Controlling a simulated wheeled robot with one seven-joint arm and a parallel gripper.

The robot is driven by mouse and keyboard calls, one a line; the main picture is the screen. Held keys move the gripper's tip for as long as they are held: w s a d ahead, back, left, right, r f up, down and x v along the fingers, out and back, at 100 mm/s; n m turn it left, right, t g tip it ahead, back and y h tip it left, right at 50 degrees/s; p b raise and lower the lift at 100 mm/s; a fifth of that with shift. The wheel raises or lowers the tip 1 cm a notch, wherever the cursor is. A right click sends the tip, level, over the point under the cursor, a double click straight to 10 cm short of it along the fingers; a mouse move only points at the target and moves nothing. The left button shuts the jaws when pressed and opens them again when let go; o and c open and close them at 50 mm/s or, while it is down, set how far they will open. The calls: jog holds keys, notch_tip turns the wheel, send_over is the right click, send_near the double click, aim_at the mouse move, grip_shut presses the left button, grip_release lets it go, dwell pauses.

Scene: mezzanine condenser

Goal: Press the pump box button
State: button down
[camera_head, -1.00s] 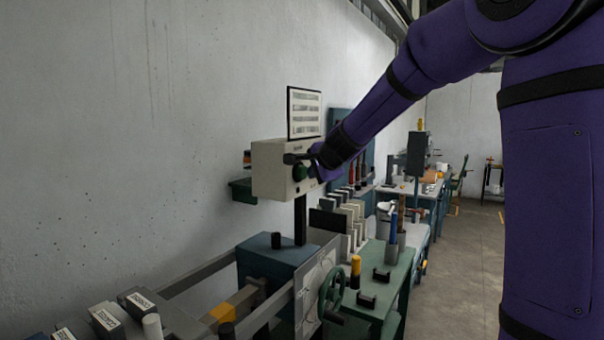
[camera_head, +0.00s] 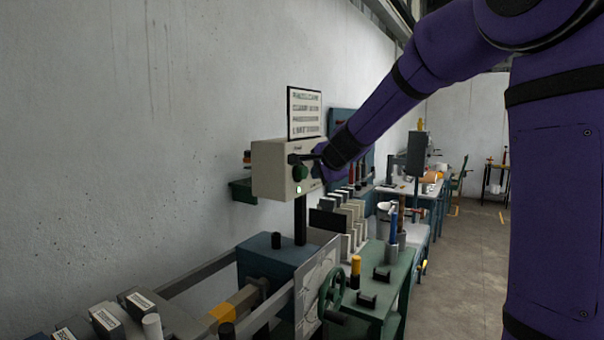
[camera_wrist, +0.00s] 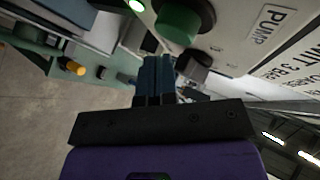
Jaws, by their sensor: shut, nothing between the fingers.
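The pump box (camera_head: 275,172) is a cream box on a black post in front of the wall. Its face carries a round green button (camera_head: 300,173) and a small lit lamp (camera_head: 298,190) below it. In the wrist view the green button (camera_wrist: 180,27), the glowing lamp (camera_wrist: 137,5) and a "PUMP" label (camera_wrist: 268,26) show close up. My gripper (camera_head: 298,158) is shut and empty, at the box face just above the button in the head view. Its fingers also show in the wrist view (camera_wrist: 155,62), apart from the button in the picture; the exact gap is unclear.
A sign (camera_head: 304,112) stands above the box. A blue cabinet (camera_head: 268,252) is below, with rails and labelled blocks in front. A green bench (camera_head: 385,285) with a handwheel (camera_head: 331,292) stands right of it. Open floor (camera_head: 465,250) lies farther right.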

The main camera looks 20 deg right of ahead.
jog(key=shift+s+d, duration=0.1)
jog(key=shift+s, duration=0.1)
jog(key=shift+s+d, duration=0.55)
jog(key=shift+s, duration=0.3)
jog(key=shift+s+d, duration=0.55)
jog(key=shift+s, duration=0.25)
jog(key=shift+s+d, duration=0.55)
jog(key=shift+s, duration=0.3)
